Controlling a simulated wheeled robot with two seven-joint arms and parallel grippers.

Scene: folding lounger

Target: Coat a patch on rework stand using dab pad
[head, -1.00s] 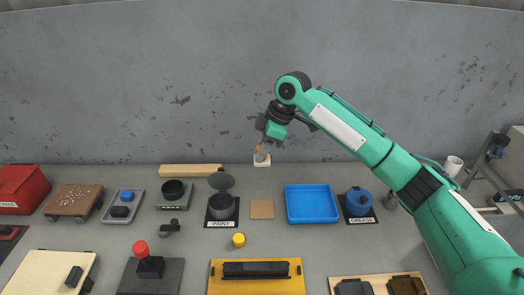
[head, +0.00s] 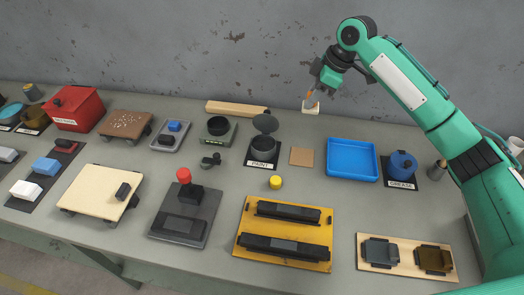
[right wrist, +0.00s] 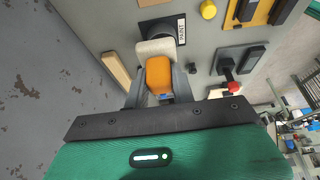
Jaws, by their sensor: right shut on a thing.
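The dab pad has an orange handle (right wrist: 160,75) and a pale pad face (right wrist: 155,47). My right gripper (head: 314,88) is shut on the handle, with the pad (head: 311,108) pointing down near the back of the table, right of and behind the paint pot. Its height over the table is hard to judge. The paint pot (head: 262,152) stands open with its dark lid raised, behind a PAINT label. Which item is the rework stand I cannot tell; a yellow board (head: 240,248) with two dark bars and a dark plate (head: 206,222) with a red knob lie in front. My left gripper is out of view.
Near the pot are a brown square (head: 301,157), a yellow cap (head: 275,182), a wooden bar (head: 225,107) and a blue tray (head: 352,174). A blue grease pot (head: 402,165) stands right. A cream board (head: 95,194) and red box (head: 78,109) are left. The wall is close behind.

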